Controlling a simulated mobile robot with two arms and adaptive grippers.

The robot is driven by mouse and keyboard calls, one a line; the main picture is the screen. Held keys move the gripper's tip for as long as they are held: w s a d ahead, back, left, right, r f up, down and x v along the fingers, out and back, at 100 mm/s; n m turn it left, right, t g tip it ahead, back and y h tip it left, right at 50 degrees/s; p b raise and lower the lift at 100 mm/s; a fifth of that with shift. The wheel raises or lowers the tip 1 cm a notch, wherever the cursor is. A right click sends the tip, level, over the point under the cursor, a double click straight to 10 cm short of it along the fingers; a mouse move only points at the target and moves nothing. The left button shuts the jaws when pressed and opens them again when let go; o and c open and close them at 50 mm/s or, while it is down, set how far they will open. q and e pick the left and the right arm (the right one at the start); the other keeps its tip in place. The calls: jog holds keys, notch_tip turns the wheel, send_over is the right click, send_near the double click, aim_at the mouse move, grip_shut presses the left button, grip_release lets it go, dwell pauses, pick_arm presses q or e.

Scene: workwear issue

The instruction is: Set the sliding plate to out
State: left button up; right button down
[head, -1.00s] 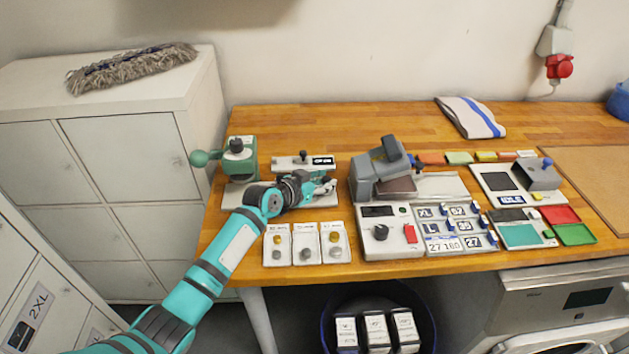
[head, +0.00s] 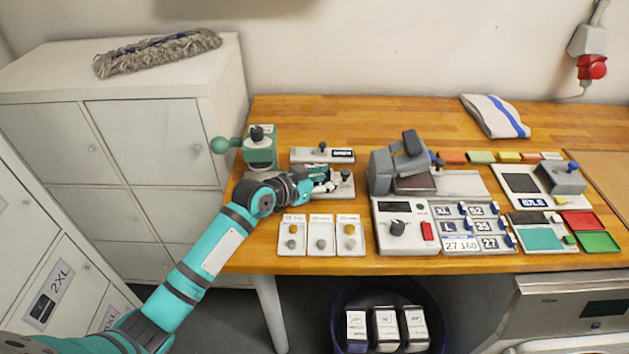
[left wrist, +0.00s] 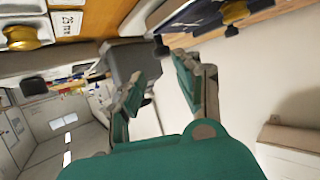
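A pale plate (head: 345,188) with an upright dark knob (head: 345,174) lies on the bench to the right of the green hand press (head: 260,150). The left part of this plate is hidden by my left arm. Its in or out marking cannot be read. My left gripper (head: 328,180) is over the plate, its fingertips just left of the knob; I cannot tell whether they touch it. In the left wrist view the two fingers (left wrist: 160,88) stand apart with nothing seen held between them. My right gripper is in no view.
Behind the plate is a pale strip (head: 310,156) with another dark knob and a lettered label. In front are several small cards (head: 320,247) with buttons. To the right stand a grey heat press (head: 380,172) and a control box (head: 381,236). A bin (head: 345,298) is below.

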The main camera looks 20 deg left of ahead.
pick_arm(q)
jog(key=shift+v, duration=2.25)
